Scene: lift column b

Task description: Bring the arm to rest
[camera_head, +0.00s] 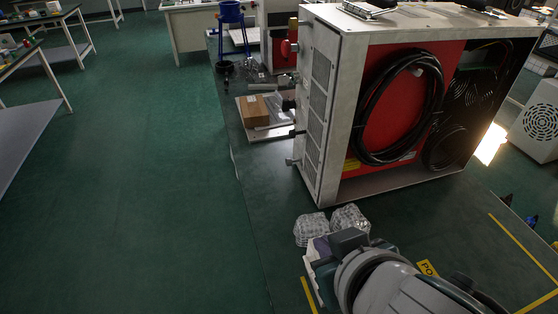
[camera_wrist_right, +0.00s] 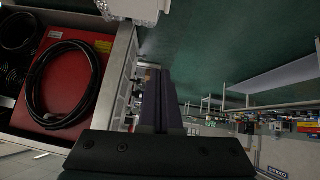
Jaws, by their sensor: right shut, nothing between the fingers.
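My right gripper (camera_head: 318,250) is at the lower middle of the head view, low over the dark bench, at the end of my right arm. In the right wrist view its two dark fingers (camera_wrist_right: 161,100) lie side by side and touch, with nothing between them. Two clear, faceted glass-like pieces (camera_head: 330,224) are just beyond the gripper in the head view. I cannot tell whether the gripper touches them. My left gripper does not show.
A large metal-framed unit (camera_head: 330,100) with a red panel and coiled black hose (camera_head: 400,108) stands on the bench (camera_head: 262,200). It also shows in the wrist view (camera_wrist_right: 120,60). A cardboard box (camera_head: 254,111) lies left of it. Green floor (camera_head: 130,200) is clear at left.

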